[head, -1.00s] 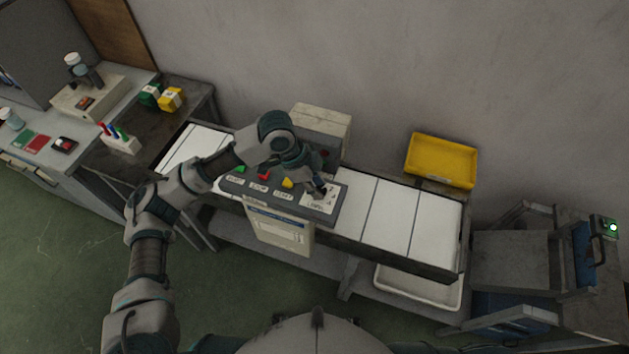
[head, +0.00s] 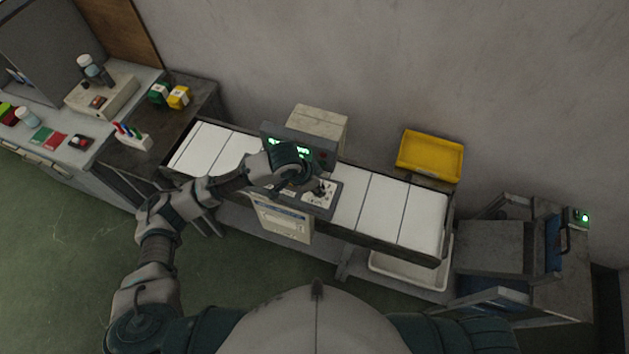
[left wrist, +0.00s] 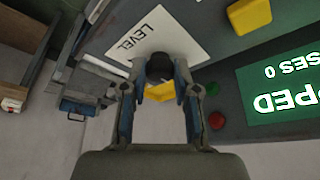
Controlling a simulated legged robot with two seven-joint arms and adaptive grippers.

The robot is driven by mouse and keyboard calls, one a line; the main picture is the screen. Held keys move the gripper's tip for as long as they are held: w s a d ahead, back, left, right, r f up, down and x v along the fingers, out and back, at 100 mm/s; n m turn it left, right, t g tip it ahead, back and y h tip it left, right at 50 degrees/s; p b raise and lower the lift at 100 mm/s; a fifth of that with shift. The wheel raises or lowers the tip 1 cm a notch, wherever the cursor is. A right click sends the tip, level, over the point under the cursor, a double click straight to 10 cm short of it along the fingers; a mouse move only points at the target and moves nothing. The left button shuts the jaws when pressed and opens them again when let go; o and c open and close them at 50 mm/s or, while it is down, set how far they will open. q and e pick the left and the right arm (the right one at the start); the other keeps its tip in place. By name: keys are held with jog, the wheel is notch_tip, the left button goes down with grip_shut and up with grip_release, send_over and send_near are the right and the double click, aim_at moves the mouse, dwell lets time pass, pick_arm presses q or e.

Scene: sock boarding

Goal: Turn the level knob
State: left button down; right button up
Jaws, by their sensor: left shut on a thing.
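The level knob (left wrist: 159,66) is a dark round knob on a white plate marked LEVEL (left wrist: 152,28) in the left wrist view. My left gripper (left wrist: 160,88) has its two fingers on either side of the knob and is shut on it. In the head view my left gripper (head: 320,188) is down at the right end of the sloping control panel (head: 295,203), over the white plate, and it hides most of the knob. My right gripper is in neither view.
A green-lit screen (head: 288,148) stands behind the panel; the left wrist view shows its upside-down text. A yellow button (left wrist: 250,15) sits near the plate. White conveyor sections (head: 385,207) run to both sides. A yellow tray (head: 430,155) is by the wall.

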pick_arm(q)
jog(key=shift+d, duration=0.1)
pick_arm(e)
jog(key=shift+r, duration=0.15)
pick_arm(q)
jog(key=c, duration=1)
grip_release()
jog(key=shift+o, duration=0.7)
jog(key=shift+w+d, duration=0.15)
jog(key=shift+w, duration=0.05)
jog(key=shift+d, duration=0.1)
jog(key=v, duration=1.2)
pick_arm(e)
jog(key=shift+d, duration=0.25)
pick_arm(q)
jog(key=shift+d+f, duration=0.1)
